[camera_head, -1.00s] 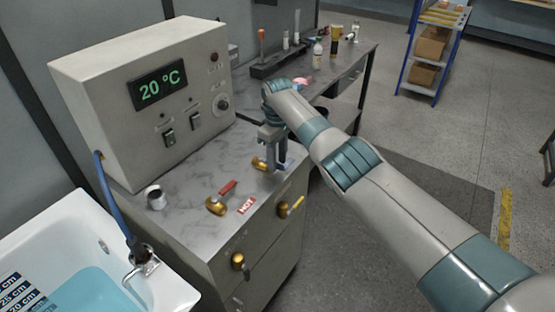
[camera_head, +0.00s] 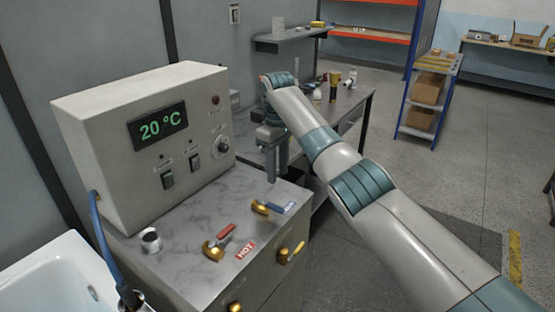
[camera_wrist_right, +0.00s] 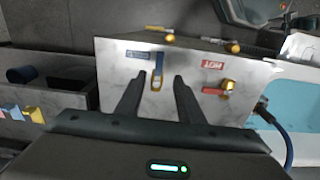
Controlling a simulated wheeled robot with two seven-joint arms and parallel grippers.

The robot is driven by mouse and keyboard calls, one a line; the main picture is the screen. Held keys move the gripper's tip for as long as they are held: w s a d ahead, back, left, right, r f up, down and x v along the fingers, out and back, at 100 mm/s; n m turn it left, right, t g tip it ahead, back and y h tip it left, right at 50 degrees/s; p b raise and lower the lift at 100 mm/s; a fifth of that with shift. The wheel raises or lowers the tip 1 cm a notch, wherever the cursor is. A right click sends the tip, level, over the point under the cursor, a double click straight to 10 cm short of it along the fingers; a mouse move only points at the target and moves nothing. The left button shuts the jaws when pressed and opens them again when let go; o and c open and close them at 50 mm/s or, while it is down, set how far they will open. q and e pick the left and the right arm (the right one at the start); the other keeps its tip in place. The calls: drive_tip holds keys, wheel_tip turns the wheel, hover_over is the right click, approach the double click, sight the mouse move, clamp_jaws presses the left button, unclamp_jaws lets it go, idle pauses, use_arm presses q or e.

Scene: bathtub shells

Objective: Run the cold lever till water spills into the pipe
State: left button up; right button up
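The cold lever, a brass valve with a blue handle (camera_head: 275,208), is on the marbled top of the cabinet beside a blue label. In the wrist view its brass part (camera_wrist_right: 157,76) lies between and beyond my fingertips. My right gripper (camera_head: 271,180) points down above and behind it, open and empty, apart from it. The hot lever with a red handle (camera_head: 226,231) stands nearer the front left beside the red HOT label (camera_head: 245,250). A blue hose (camera_head: 105,246) runs from the control box towards the tub. Flow in the pipe cannot be seen. My left gripper is out of view.
The control box (camera_head: 85,130) reading 20 °C stands behind the levers. A small metal cup (camera_head: 151,240) is on the cabinet top. Brass handles (camera_head: 292,252) jut from the cabinet front. The white tub (camera_head: 45,268) is at the lower left; its water (camera_wrist_right: 290,85) shows in the wrist view.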

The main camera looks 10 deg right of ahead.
drive_tip(key=shift+r+b, duration=0.45)
drive_tip(key=shift+r, duration=2.05)
